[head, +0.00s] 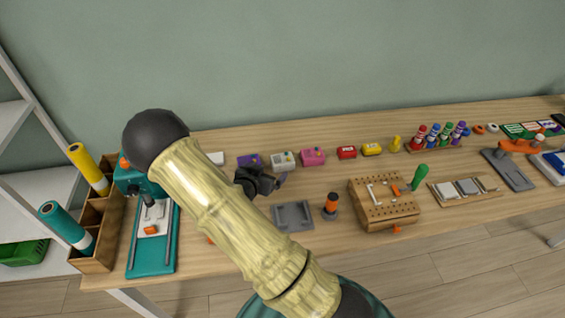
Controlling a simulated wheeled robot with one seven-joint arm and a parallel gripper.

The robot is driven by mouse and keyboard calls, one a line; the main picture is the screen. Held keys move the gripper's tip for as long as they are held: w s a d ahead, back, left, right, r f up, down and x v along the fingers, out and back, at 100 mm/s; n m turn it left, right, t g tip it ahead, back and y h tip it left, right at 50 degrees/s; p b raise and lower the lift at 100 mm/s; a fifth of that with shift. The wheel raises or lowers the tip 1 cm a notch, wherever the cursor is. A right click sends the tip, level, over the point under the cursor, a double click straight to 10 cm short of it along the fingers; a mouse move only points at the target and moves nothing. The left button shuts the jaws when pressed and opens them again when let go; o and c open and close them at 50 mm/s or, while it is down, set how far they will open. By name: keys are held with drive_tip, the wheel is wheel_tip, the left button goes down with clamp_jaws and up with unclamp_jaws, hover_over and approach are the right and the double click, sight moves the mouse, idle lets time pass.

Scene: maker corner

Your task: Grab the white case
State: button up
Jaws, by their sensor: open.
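A white case-like box (283,160) with small coloured details on top stands in the row at the back of the table, between a purple box (249,160) and a pink box (312,156). A second plain white item (215,158) lies farther left, partly hidden by my arm; I cannot tell which of the two is the named case. My gripper (279,180) is dark and open, in front of the white box in the picture and seemingly apart from it. Its fingers are small and partly overlapped by my arm.
A grey tray (293,216), an orange-topped post (331,204) and a wooden pegboard block (384,203) stand nearer the front edge. Red (347,152) and yellow (372,149) boxes continue the row rightward. A teal machine (152,240) and wooden organiser (98,250) fill the left end.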

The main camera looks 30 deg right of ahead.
drive_tip(key=p, duration=0.1)
approach(284, 157)
drive_tip(key=x, duration=0.3)
drive_tip(key=shift+r, duration=0.15)
drive_tip(key=shift+w+d+f, duration=0.25)
drive_tip(key=shift+w+d, duration=0.05)
drive_tip(key=shift+p+x, duration=0.8)
drive_tip(key=shift+x, duration=1.85)
drive_tip(key=c, duration=1)
